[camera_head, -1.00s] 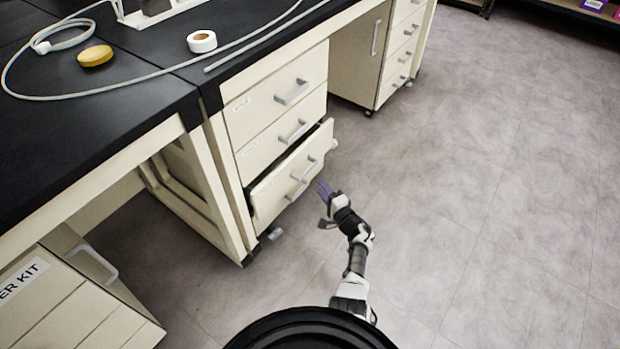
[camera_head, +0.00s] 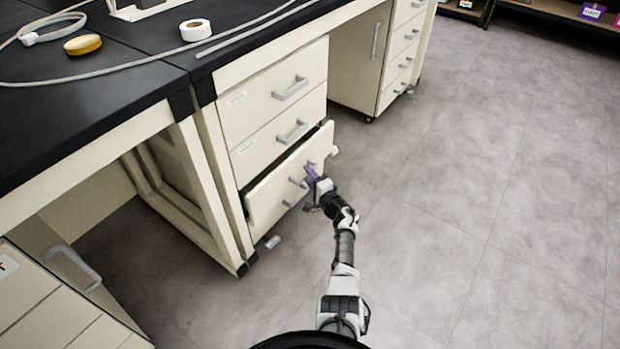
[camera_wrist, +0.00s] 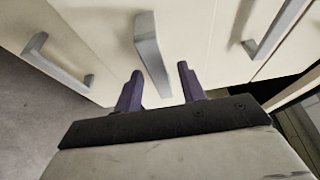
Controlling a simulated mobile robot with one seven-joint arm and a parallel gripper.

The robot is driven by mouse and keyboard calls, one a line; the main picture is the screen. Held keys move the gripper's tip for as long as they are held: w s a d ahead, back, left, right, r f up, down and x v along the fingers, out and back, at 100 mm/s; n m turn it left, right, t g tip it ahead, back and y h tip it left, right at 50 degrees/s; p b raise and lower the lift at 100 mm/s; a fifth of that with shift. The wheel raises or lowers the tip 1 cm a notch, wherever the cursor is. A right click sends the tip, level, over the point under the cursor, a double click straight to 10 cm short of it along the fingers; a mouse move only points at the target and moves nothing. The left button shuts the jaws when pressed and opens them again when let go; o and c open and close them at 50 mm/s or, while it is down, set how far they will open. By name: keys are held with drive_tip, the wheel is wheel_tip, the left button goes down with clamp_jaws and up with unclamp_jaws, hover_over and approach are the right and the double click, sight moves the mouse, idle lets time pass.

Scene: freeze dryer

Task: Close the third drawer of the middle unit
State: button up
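The third drawer (camera_head: 268,202) of the middle unit is the lowest drawer in the head view. It stands partly open, its front forward of the drawers above, with a dark gap along its top edge. My gripper (camera_head: 312,174) is close in front of the right part of that drawer front and partly covers its handle (camera_head: 297,183). In the wrist view, my gripper (camera_wrist: 160,88) has its two purple fingers apart with nothing between the tips. A grey handle (camera_wrist: 152,55) on a cream front lies just beyond them. Whether a fingertip touches the front cannot be told.
The two drawers above (camera_head: 275,95) are shut. A black benchtop (camera_head: 90,120) with a cable, yellow disc (camera_head: 83,45) and white roll (camera_head: 195,30) is above. Another drawer unit (camera_head: 402,60) stands behind right. The grey floor (camera_head: 480,180) on the right is clear.

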clamp_jaws()
drive_tip(key=shift+w+a+b, duration=0.3)
drive_tip(key=shift+w+a, duration=0.3)
drive_tip(key=shift+a, duration=0.2)
drive_tip(key=shift+w+a+b, duration=0.25)
drive_tip(key=shift+w+a, duration=0.3)
drive_tip(key=shift+a, duration=0.25)
drive_tip(key=shift+w, duration=0.1)
unclamp_jaws()
drive_tip(key=shift+a, duration=0.15)
drive_tip(key=shift+s+d+r+p, duration=0.15)
drive_tip(key=shift+s+d+p, duration=0.2)
drive_tip(key=shift+p, duration=0.3)
drive_tip(key=p+v, duration=1)
drive_tip(key=v, duration=0.3)
drive_tip(key=shift+a, duration=0.15)
